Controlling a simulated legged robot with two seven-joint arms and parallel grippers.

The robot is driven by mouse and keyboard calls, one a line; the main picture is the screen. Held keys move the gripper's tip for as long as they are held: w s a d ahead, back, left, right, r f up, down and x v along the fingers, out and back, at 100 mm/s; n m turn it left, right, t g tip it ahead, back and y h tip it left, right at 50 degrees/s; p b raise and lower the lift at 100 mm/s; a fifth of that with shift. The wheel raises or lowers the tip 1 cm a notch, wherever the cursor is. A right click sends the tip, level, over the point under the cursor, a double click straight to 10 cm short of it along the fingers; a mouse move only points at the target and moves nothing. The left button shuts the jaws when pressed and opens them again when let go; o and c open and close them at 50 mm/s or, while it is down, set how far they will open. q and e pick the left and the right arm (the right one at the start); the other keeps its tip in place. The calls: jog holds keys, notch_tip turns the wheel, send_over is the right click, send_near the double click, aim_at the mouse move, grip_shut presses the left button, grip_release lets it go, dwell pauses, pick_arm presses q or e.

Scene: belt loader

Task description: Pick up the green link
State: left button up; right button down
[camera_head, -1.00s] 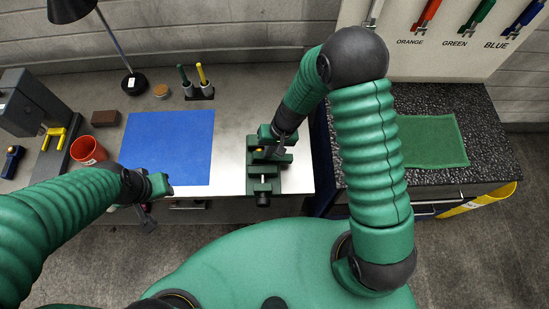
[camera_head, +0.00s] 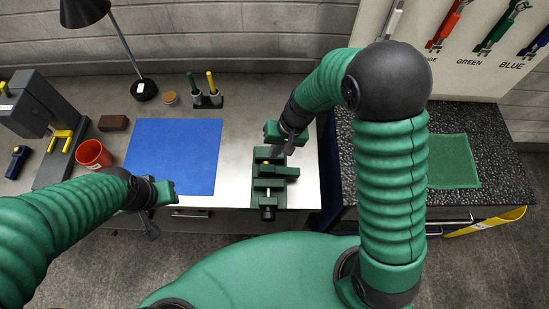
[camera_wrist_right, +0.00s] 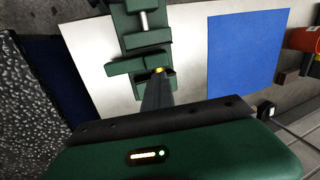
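A green link (camera_head: 499,30) hangs on the pale board at the upper right, above the printed word GREEN. My right gripper (camera_head: 287,146) is over the bench by the green vise (camera_head: 268,184), well left of and apart from the link. In the right wrist view its fingers (camera_wrist_right: 158,92) come together in the middle, with nothing visible between them. My left gripper (camera_head: 151,226) hangs at the bench's front edge, below the blue mat. Its fingers are too small to tell open from shut. The link is not in the right wrist view.
Orange (camera_head: 447,24) and blue (camera_head: 537,40) links hang on either side of the green one. Below the board is a dark speckled counter (camera_head: 500,135) with a green mat (camera_head: 452,162). The bench holds a blue mat (camera_head: 175,155), a red cup (camera_head: 93,154) and a lamp (camera_head: 143,88).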

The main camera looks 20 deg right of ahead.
notch_tip(320, 180, up, 3)
jog(key=shift+s+f, duration=0.15)
jog(key=c, duration=1.8)
grip_release()
jog(key=o, duration=1.4)
jog(key=shift+c, duration=0.2)
pick_arm(q)
jog(key=shift+s+f, duration=0.1)
jog(key=shift+s, duration=0.05)
